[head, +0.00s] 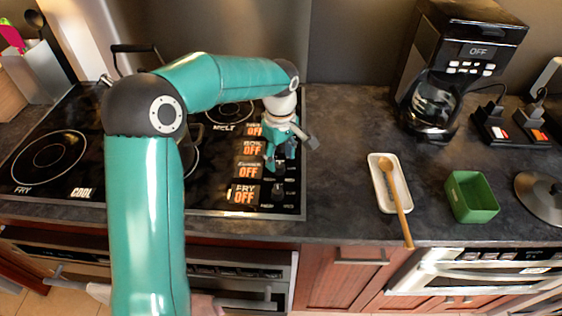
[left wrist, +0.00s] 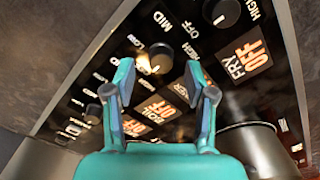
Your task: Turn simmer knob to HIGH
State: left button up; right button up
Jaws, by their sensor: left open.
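The simmer knob (left wrist: 160,57) is a dark round knob on the black cooktop panel. Its ring of labels shows LOW, MID and HIGH in the left wrist view. The orange simmer display (left wrist: 186,91) beside it is partly hidden by a finger; in the head view its row reads OFF (head: 249,168). My left gripper (head: 281,160) is over the knob column, pointing down. In the left wrist view its open fingers (left wrist: 160,70) appear on either side of the simmer knob. I cannot tell whether they touch it. My right gripper is out of view.
The fry knob (left wrist: 223,12) and fry display (left wrist: 245,56), reading OFF, are close by. A pot (left wrist: 254,145) stands near the panel. Right of the cooktop are a spoon rest with a wooden spoon (head: 400,209), a green box (head: 472,197) and a coffee maker (head: 465,50).

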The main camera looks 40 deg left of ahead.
aim_at(280, 168)
pick_arm(q)
jog(key=shift+f, duration=1.3)
jog(key=shift+c, duration=0.3)
grip_shut()
